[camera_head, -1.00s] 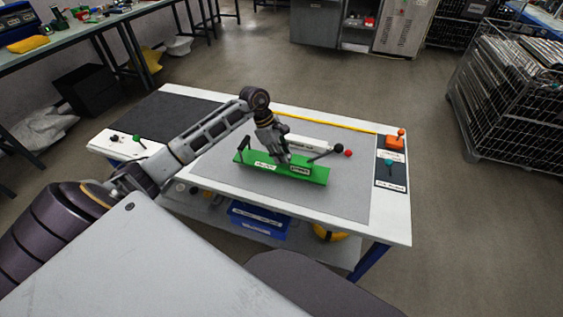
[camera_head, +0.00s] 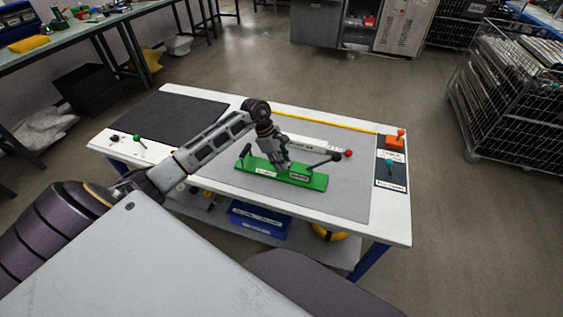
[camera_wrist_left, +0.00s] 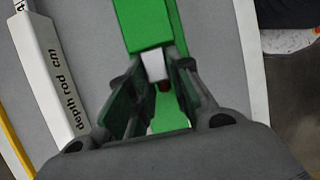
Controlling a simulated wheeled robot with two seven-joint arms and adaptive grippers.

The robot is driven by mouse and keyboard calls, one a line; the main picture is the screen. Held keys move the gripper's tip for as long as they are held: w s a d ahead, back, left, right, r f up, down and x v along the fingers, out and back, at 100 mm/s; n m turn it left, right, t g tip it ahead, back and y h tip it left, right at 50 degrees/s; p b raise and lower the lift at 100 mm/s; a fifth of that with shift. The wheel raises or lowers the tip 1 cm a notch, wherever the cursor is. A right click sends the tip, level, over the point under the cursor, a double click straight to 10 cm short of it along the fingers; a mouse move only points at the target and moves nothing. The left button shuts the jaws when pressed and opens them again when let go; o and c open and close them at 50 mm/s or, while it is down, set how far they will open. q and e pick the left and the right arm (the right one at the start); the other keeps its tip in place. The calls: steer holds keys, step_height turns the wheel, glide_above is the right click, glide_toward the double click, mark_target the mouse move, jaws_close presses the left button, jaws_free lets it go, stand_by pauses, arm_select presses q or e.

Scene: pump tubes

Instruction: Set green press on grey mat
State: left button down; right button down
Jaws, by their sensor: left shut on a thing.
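The green press (camera_head: 310,182) is a long green plate with labels and a black-knobbed lever. It lies level over the light grey mat (camera_head: 345,200) in the middle of the table. I cannot tell whether it touches the mat. My left gripper (camera_head: 284,168) reaches down onto its middle and is shut on it. In the left wrist view the fingers (camera_wrist_left: 157,88) sit either side of a part of the press (camera_wrist_left: 150,25), which runs away from me. The gripped part is partly hidden. My right gripper is not in view.
A white depth rod (camera_head: 312,145) with a red ball lies behind the press. A dark mat (camera_head: 165,118) covers the table's left end. Small levers (camera_head: 138,140) stand front left. An orange press (camera_head: 396,142) and a teal-knobbed piece (camera_head: 389,163) are at the right. The mat's right part is clear.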

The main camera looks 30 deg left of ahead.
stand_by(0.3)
arm_select(q)
steer(key=c, duration=1.7)
jaws_free()
steer(key=o, duration=0.4)
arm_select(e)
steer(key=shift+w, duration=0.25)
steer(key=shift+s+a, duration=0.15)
arm_select(q)
steer(key=shift+a+r, duration=0.2)
steer(key=shift+r, duration=0.25)
steer(key=v, duration=1.1)
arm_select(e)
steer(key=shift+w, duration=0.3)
